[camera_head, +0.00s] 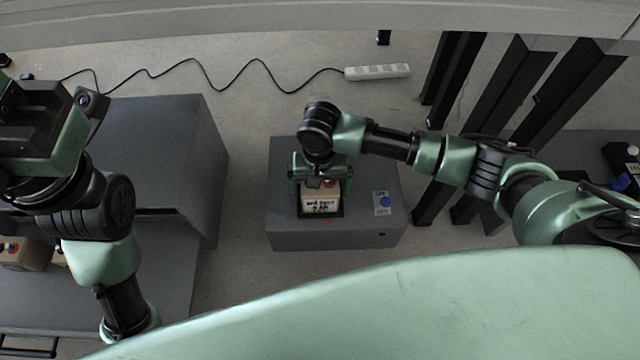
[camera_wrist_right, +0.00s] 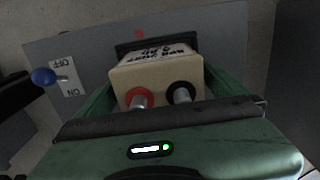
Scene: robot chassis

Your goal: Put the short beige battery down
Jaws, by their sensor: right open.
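The short beige battery (camera_head: 321,203) sits upright in a dark socket on top of a low grey box (camera_head: 285,228). Its red and black terminals and the writing on its face show in the right wrist view (camera_wrist_right: 155,72). My right gripper (camera_head: 320,184) is over the battery, with its green fingers on either side of it. It is open, and whether a finger touches the battery I cannot tell. My left gripper (camera_head: 30,125) is at the upper left, away from the battery; its fingertips are not clear.
A blue-knobbed ON/OFF switch (camera_head: 383,202) is on the box, right of the battery. A larger grey cabinet (camera_head: 165,125) stands to the left, with beige batteries (camera_head: 22,256) at its lower left. Dark posts (camera_head: 450,75) stand to the right. A white power strip (camera_head: 377,72) lies behind.

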